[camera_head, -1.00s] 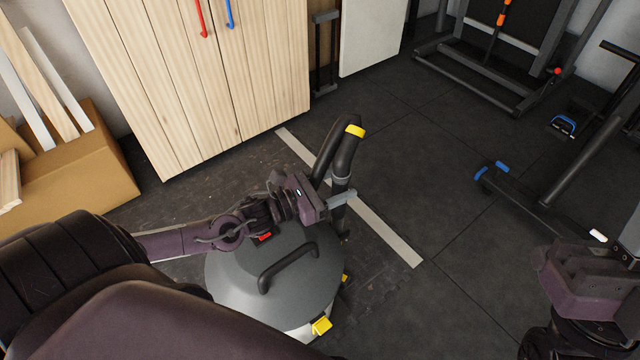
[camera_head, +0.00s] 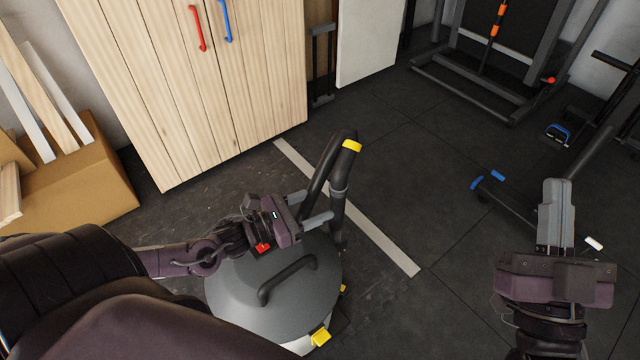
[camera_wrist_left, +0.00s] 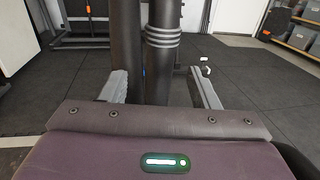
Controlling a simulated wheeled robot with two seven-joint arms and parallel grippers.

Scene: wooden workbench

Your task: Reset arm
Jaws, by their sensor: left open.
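My left gripper (camera_head: 312,206) is open, with its two grey fingers apart, beside the dark hose (camera_head: 338,200) of a grey vacuum cleaner (camera_head: 235,285). In the left wrist view the hose (camera_wrist_left: 162,60) stands upright in front, framed between the two fingers (camera_wrist_left: 160,90). I cannot tell whether a finger touches it. The vacuum's lid has a black handle (camera_head: 285,275). My right gripper (camera_head: 557,190) is at the right, with its grey fingers together and nothing seen in them.
A wooden cabinet (camera_head: 200,90) with a red and a blue handle stands behind. A cardboard box (camera_head: 90,185) with planks is at left. Gym equipment (camera_head: 480,90) stands at back right. The dark floor (camera_head: 420,170) between is mostly clear, with a light strip (camera_head: 380,235) across it.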

